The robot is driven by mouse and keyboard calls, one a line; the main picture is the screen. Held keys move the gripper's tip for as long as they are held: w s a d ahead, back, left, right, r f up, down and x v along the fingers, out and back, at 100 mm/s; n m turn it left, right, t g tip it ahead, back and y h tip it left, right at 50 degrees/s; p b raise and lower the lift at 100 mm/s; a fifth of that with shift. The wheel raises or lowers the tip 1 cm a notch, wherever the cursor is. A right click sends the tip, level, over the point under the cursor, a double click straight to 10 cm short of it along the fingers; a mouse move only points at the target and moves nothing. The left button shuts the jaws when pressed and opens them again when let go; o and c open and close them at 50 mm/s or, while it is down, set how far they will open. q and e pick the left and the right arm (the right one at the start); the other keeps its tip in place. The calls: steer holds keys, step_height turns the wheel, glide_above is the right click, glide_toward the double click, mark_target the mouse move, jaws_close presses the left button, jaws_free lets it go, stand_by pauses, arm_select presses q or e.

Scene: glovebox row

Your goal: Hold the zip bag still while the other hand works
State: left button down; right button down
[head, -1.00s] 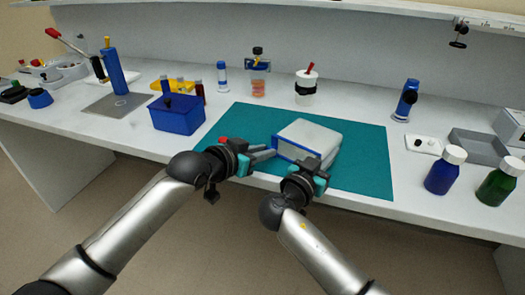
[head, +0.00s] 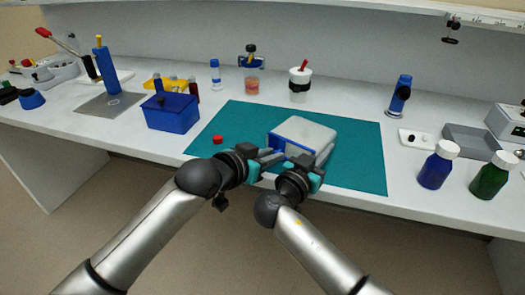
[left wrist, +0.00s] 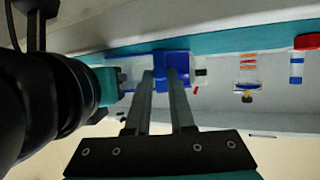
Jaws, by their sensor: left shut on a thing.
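The zip bag (head: 305,132) is a pale, box-like pouch with a blue edge on its near side. It lies on the teal mat (head: 355,165). My left gripper (head: 274,158) is at the left end of that blue edge and is shut on the bag. In the left wrist view its two fingers (left wrist: 162,80) reach to the bag's blue edge (left wrist: 178,66). My right gripper (head: 302,163) is at the near right part of the same edge. Its fingers are largely hidden, so I cannot tell whether they grip the bag.
A small red object (head: 218,139) lies on the mat left of the bag. A blue box (head: 171,115) stands beyond the mat's left edge. A blue bottle (head: 437,170) and a green bottle (head: 489,181) stand at the right. The mat's right part is clear.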

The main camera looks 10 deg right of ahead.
arm_select(q)
steer(key=c, duration=0.7)
jaws_free()
steer(key=shift+c, duration=0.2)
steer(key=v, duration=1.2)
